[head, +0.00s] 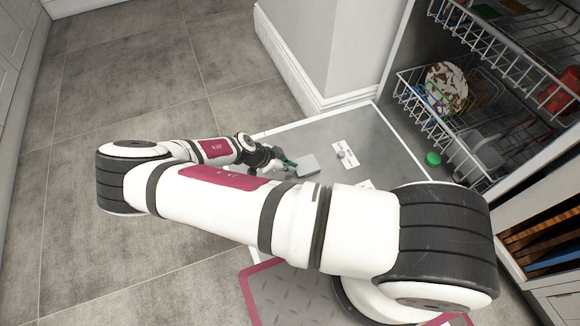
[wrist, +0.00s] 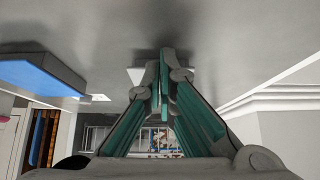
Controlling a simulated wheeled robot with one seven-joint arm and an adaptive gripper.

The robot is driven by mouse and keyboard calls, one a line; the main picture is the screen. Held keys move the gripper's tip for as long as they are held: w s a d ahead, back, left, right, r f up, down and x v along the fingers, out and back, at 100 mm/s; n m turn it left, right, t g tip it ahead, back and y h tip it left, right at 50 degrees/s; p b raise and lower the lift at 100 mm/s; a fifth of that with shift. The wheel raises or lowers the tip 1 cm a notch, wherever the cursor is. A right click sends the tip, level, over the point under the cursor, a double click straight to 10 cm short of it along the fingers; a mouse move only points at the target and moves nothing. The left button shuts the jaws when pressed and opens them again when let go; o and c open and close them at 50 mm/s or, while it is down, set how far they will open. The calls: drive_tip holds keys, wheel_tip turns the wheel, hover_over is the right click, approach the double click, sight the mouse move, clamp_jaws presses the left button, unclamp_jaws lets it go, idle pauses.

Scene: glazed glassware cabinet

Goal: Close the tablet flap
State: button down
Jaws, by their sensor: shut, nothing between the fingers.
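The open dishwasher door (head: 375,130) lies flat, with its grey inner face up. A pale grey square piece (head: 307,163), which looks like the tablet flap, stands out from that face. In the wrist view a grey slab with a blue face (wrist: 40,82) lies left of my fingers and seems to be the same piece. My gripper (head: 288,161) is low over the door, just left of the flap in the head view. Its teal fingers (wrist: 163,62) are shut and empty. I cannot tell whether they touch the flap, and its hinge is not clear.
A white panel with a round knob (head: 345,154) sits on the door right of the flap. The lower rack (head: 440,110) holds dishes, with a green round item (head: 433,158) near it. A white wall corner (head: 325,60) stands behind the door. Tiled floor is clear at left.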

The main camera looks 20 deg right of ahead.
drive_tip(key=shift+f+h, duration=0.3)
idle(0.5)
drive_tip(key=shift+r, duration=0.1)
